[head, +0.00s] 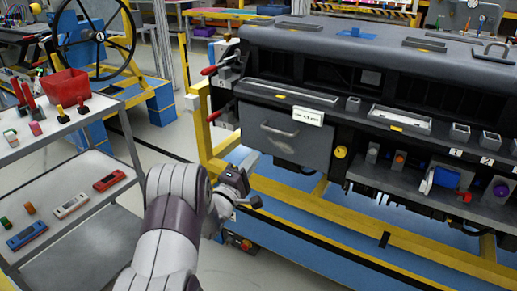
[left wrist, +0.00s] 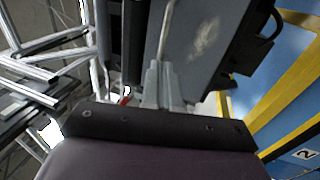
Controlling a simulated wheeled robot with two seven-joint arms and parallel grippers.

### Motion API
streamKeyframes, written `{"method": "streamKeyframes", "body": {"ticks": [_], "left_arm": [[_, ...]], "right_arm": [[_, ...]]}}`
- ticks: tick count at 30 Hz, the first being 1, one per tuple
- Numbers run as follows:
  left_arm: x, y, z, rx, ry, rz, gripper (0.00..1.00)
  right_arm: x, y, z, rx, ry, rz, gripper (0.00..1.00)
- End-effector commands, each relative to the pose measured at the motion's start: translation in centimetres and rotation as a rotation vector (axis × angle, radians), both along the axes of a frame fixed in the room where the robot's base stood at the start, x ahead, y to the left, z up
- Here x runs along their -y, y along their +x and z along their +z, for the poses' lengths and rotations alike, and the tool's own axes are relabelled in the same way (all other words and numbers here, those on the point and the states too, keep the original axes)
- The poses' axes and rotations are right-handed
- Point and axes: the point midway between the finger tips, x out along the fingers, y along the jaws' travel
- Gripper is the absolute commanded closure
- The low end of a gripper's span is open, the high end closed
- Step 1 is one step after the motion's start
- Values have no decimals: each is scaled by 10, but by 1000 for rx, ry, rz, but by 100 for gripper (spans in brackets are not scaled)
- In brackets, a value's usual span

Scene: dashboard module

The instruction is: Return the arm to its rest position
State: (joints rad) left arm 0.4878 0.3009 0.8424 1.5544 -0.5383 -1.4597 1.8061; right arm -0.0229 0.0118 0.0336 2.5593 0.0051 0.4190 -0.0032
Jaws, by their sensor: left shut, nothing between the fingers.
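My left arm (head: 170,220) comes up from the bottom of the head view, with its bent wrist at mid-picture. My left gripper (head: 250,161) is in front of the lower left part of the dashboard module, below its grey drawer-like panel (head: 282,138). In the left wrist view the two grey fingers (left wrist: 161,85) are together with nothing held between them. Whether the fingertips touch the module cannot be told. My right gripper is not in view.
The black dashboard module (head: 390,55) rests on a yellow frame (head: 330,210) over a blue base. A grey shelf cart (head: 75,190) with tools and a red bin (head: 67,86) stands at the left. A steering wheel (head: 98,38) is behind it. Bare floor (head: 170,145) lies between.

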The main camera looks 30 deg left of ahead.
Motion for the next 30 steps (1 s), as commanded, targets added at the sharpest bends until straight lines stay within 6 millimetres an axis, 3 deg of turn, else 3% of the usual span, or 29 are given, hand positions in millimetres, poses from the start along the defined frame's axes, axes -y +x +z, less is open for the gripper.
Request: {"method": "streamKeyframes", "body": {"ticks": [6,14,16,18,20,22,24,27,30], "left_arm": [[-2,-30,-6,-1,0,2,100],[-3,-33,-9,-9,49,15,100],[-10,-29,-33,-115,194,79,100],[-23,-36,-84,-367,404,160,100],[-32,-56,-122,-635,623,173,100],[-22,-90,-152,-923,864,69,100],[0,-130,-166,-1136,1048,-114,100],[41,-188,-166,-1316,1224,-425,100],[79,-236,-154,-1382,1318,-696,100]], "right_arm": [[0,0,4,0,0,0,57],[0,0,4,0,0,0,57],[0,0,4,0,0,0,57],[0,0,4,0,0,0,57],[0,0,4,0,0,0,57],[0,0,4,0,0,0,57],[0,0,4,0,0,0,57],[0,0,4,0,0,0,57],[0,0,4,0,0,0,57]]}}
